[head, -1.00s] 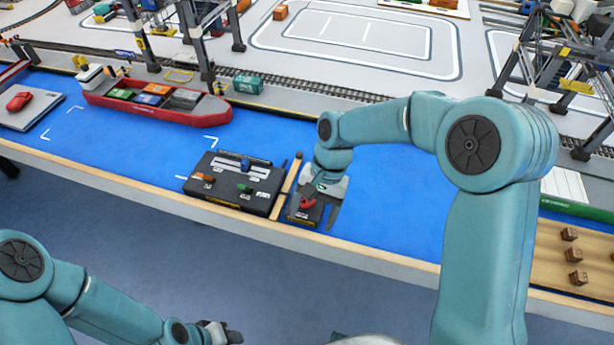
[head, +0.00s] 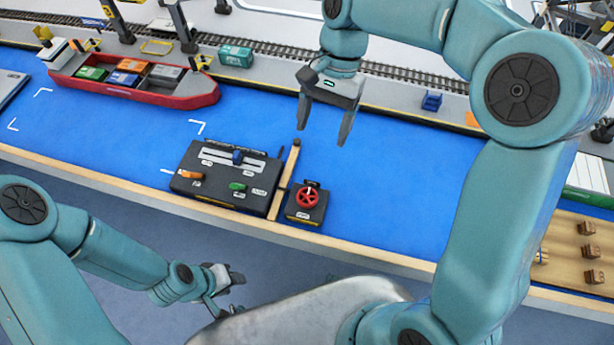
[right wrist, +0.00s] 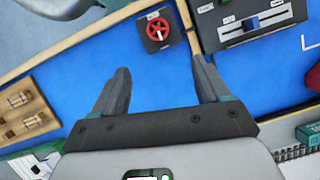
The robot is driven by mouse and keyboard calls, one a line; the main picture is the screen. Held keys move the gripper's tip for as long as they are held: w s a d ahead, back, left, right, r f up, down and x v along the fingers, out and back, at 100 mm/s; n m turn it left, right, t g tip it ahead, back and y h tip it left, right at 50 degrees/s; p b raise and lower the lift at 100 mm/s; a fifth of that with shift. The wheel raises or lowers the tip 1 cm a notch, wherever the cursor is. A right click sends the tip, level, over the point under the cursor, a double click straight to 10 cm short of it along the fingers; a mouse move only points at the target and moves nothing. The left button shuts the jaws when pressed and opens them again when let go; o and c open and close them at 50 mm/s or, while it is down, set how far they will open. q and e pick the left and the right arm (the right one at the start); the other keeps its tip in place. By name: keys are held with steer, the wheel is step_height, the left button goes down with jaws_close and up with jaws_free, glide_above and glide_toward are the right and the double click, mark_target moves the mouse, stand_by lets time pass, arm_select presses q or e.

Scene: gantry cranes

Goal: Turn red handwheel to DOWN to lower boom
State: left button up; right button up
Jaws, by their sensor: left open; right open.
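The red handwheel (head: 307,197) sits on a small black box (head: 304,215) by the near edge of the blue surface, just right of a wooden strip. It also shows in the right wrist view (right wrist: 157,28), ahead of the fingertips. Its labels are too small to read. My right gripper (head: 323,130) is open and empty, raised above the blue surface and behind the handwheel, apart from it. Its two fingers show in the right wrist view (right wrist: 160,68) with nothing between them. My left gripper (head: 235,278) is open, low at the near side, away from the handwheel.
A black control panel (head: 220,180) with orange, blue and green levers stands left of the wooden strip (head: 285,180). A red cargo ship (head: 135,85) lies at the back left. Small brown crates (head: 590,250) stand on a wooden deck at right. Blue surface around the box's right is clear.

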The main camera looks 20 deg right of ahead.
mark_target(308, 195)
steer(key=x, duration=1)
steer(key=b+x, duration=0.1)
steer(key=x, duration=0.5)
steer(key=shift+s+d, duration=0.1)
steer(key=shift+s, duration=0.2)
steer(key=shift+c, duration=0.3)
steer(key=c, duration=1)
